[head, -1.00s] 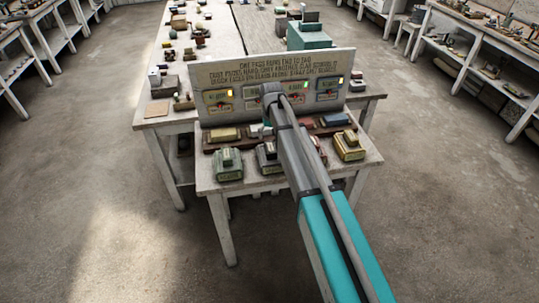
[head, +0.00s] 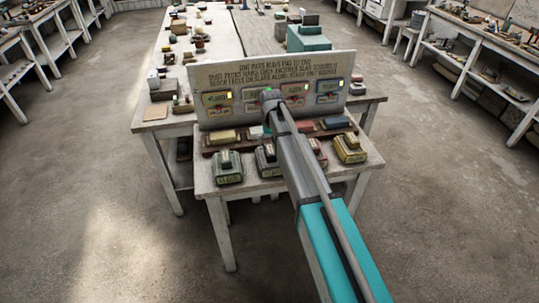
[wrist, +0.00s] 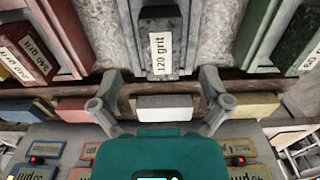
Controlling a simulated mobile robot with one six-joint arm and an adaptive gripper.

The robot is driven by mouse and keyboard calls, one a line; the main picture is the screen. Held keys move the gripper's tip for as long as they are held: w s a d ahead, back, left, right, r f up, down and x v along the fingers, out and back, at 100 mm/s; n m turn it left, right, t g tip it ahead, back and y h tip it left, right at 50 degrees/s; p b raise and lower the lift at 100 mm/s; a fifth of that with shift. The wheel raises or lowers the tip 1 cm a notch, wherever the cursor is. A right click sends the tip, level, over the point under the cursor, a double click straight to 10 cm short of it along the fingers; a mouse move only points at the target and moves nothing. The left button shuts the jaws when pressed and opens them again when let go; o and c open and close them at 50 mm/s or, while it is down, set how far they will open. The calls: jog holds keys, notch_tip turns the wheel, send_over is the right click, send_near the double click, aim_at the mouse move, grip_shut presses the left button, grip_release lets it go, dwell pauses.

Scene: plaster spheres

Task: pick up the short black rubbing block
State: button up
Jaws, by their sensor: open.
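The black rubbing block (wrist: 160,28) sits in a grey holder (wrist: 188,22) at the top middle of the wrist view. It has a white "120 grit" label. In the head view the grey holder (head: 266,161) stands at the table's front, second from the left, partly beside my arm. My gripper (wrist: 158,102) is open, with its two fingers spread wide. Its fingertips show over the rack strip, lower in the wrist view than the black block, and nothing is held. In the head view the fingers are hidden behind my arm.
A green holder (head: 228,168) and a yellow holder (head: 350,149) flank the row; a red holder (wrist: 62,25) neighbours the grey one. Behind them a rack holds coloured blocks, including a white one (wrist: 165,108). An upright sign board (head: 270,72) stands behind the rack.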

aim_at(270, 149)
jog(key=shift+f+b, duration=1.95)
jog(key=shift+f, duration=0.25)
grip_shut()
jog(key=shift+a+r, duration=0.1)
jog(key=shift+r, duration=0.1)
notch_tip(270, 149, up, 3)
jog(key=p, duration=0.3)
jog(key=shift+f, duration=0.1)
jog(key=s+d+r+p, duration=0.5)
jog(key=s+r+p, duration=0.5)
jog(key=s, duration=0.3)
